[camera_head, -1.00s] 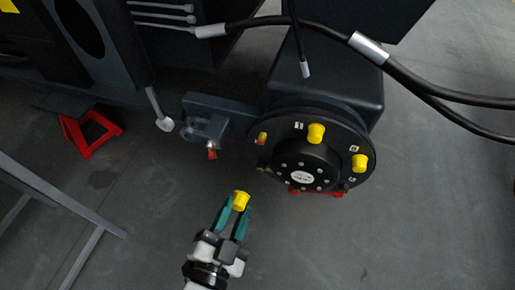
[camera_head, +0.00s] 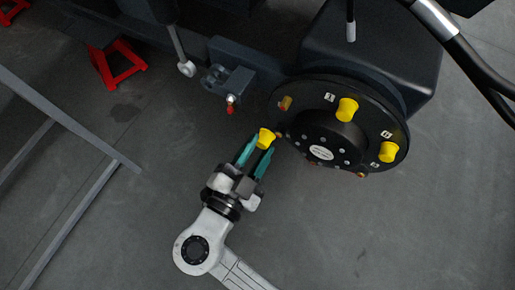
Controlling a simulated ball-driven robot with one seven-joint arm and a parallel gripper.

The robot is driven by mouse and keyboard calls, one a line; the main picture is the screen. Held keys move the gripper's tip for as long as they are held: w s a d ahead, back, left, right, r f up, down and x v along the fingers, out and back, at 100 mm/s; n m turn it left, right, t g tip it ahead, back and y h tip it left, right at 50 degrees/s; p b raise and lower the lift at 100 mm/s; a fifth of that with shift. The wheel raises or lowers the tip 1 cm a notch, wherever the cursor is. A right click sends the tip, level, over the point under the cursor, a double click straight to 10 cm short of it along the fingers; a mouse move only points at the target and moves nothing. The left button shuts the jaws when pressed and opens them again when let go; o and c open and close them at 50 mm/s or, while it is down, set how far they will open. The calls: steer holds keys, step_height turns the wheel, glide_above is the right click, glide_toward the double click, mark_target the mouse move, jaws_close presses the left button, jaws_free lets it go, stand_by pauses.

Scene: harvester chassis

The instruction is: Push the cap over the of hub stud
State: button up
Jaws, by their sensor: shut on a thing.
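The round black hub (camera_head: 318,130) faces me right of centre. Two yellow caps sit on its studs, an upper cap (camera_head: 347,110) and a right cap (camera_head: 388,151). A bare orange-brown stud (camera_head: 285,103) shows at the hub's upper left. Another stud (camera_head: 280,135) shows at its left edge, partly hidden. My gripper (camera_head: 256,152), with teal fingers, is shut on a loose yellow cap (camera_head: 266,137). This cap is tilted, left of the hub and just beside the left-edge stud in the picture. I cannot tell whether they touch.
A dark bracket (camera_head: 232,83) with a red-tipped pin (camera_head: 230,105) is above my gripper. Thick black hoses (camera_head: 470,65) hang at the upper right. A red stand (camera_head: 117,62) and a grey metal frame (camera_head: 70,125) are at left. The floor below the hub is clear.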

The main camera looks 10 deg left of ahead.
steer(key=b+x, duration=0.3)
steer(key=x, duration=0.3)
stand_by(0.3)
steer(key=shift+w+d, duration=0.15)
steer(key=shift+w, duration=0.15)
stand_by(0.5)
steer(key=shift+w+d+b, duration=0.1)
steer(key=shift+w+b, duration=0.25)
steer(key=shift+b, duration=0.15)
steer(key=shift+b+x, duration=0.7)
steer(key=shift+x, duration=0.35)
steer(key=o, duration=0.9)
steer(key=shift+s+f, duration=0.1)
